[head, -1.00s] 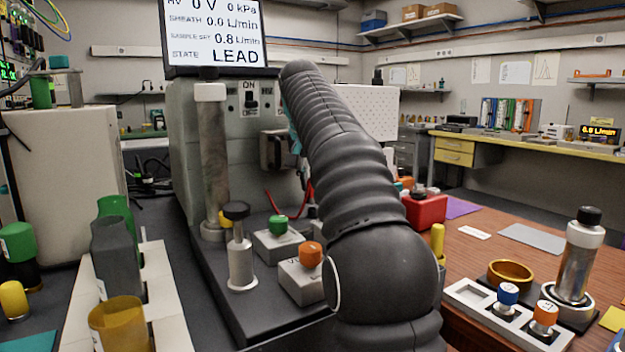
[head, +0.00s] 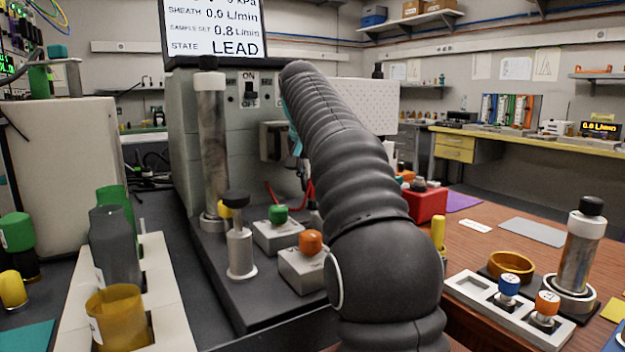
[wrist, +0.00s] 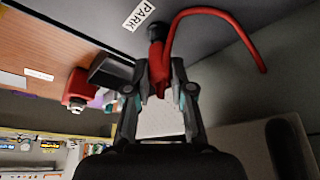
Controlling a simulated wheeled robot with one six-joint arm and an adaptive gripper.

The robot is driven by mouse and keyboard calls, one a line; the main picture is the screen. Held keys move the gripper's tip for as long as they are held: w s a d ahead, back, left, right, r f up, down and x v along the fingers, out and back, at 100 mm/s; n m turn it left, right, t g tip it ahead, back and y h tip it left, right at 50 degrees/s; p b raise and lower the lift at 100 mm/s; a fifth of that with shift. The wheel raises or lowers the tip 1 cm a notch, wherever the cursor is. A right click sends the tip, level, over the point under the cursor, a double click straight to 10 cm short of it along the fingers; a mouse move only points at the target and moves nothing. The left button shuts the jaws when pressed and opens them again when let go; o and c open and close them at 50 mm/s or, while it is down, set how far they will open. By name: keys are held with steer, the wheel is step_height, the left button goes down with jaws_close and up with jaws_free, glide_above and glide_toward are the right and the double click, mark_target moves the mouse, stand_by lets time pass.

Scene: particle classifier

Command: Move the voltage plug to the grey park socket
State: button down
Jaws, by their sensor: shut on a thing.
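In the wrist view, the red voltage plug (wrist: 157,68) is between the fingers of my gripper (wrist: 159,92), which is shut on it. A red cable (wrist: 216,12) loops from the plug to the right. The plug's far end points at a dark round socket (wrist: 160,30) beside a white PARK label (wrist: 139,14). The two look touching or very close; I cannot tell whether the plug is seated. Part of the red cable (head: 309,190) shows left of the arm.
The grey instrument cabinet (head: 185,130) stands behind my arm, with a black ON switch (head: 250,95). A metal column (head: 213,145) and blocks with green (head: 278,214) and orange (head: 311,242) knobs stand at its front. A red box (head: 427,203) is right of my arm.

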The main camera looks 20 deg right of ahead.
steer(key=shift+f, duration=0.4)
steer(key=c, duration=0.9)
jaws_free()
steer(key=shift+c, duration=0.2)
steer(key=v, duration=0.7)
steer(key=shift+r, duration=0.25)
steer(key=shift+s, duration=0.1)
